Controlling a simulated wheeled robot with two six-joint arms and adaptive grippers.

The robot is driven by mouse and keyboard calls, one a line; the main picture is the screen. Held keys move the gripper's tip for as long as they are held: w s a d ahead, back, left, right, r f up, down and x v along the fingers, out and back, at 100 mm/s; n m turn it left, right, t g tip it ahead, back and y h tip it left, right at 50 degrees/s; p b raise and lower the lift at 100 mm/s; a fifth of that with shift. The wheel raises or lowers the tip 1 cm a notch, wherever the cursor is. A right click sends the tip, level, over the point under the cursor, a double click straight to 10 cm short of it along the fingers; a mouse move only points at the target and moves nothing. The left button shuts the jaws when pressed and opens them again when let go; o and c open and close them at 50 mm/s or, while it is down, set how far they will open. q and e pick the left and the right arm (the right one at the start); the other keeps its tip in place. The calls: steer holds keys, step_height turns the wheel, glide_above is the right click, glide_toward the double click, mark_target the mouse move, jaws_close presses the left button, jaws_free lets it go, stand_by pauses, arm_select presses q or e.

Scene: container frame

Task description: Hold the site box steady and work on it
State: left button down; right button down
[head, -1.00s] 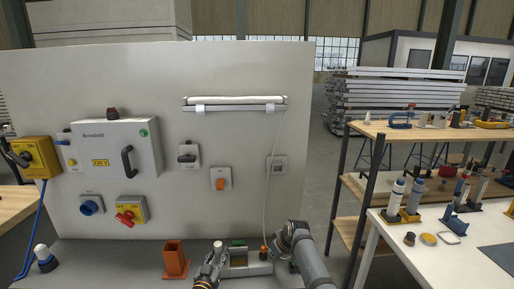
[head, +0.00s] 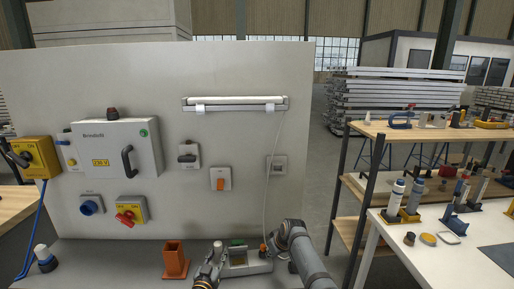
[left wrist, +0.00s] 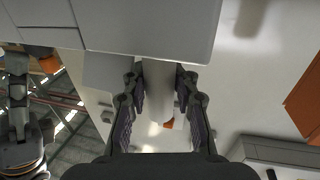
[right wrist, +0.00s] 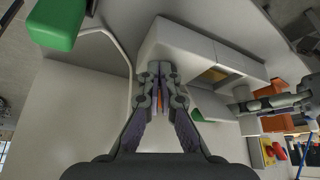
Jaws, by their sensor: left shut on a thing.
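The site box (head: 258,265) is a pale grey box with an open front compartment, low on the bench in the head view. It also fills the upper middle of the left wrist view (left wrist: 150,25) and shows in the right wrist view (right wrist: 185,45). My left gripper (head: 218,258) is at its left end; in the left wrist view its fingers (left wrist: 160,80) are shut on a pale round handle (left wrist: 158,105). My right gripper (right wrist: 160,75) is at the right end, its fingertips close together. A sliver of orange shows between them; whether it is held is unclear.
An orange holder (head: 175,260) stands left of the site box. A panel (head: 230,140) with switches, a grey cabinet (head: 120,150) and a lamp (head: 235,104) rises behind. A white table (head: 430,270) and shelves are at the right. Bench left of the holder is mostly clear.

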steer(key=shift+s+a+r, duration=0.1)
steer(key=shift+s+a, duration=0.15)
steer(key=shift+a, duration=0.2)
steer(key=shift+s+a, duration=0.2)
steer(key=shift+a, duration=0.25)
stand_by(0.4)
steer(key=shift+s+d, duration=0.2)
steer(key=shift+s, duration=0.2)
step_height(320, 180, up, 6)
steer(key=shift+f, duration=0.1)
stand_by(0.5)
steer(key=shift+w+d+f, duration=0.25)
steer(key=shift+d+f, duration=0.1)
steer(key=shift+f, duration=0.65)
steer(key=shift+w+d+f, duration=0.25)
steer(key=shift+d+f, duration=0.15)
steer(key=shift+f, duration=0.6)
steer(key=shift+w+d+f, duration=0.25)
steer(key=shift+d+f, duration=0.1)
steer(key=shift+f, duration=0.65)
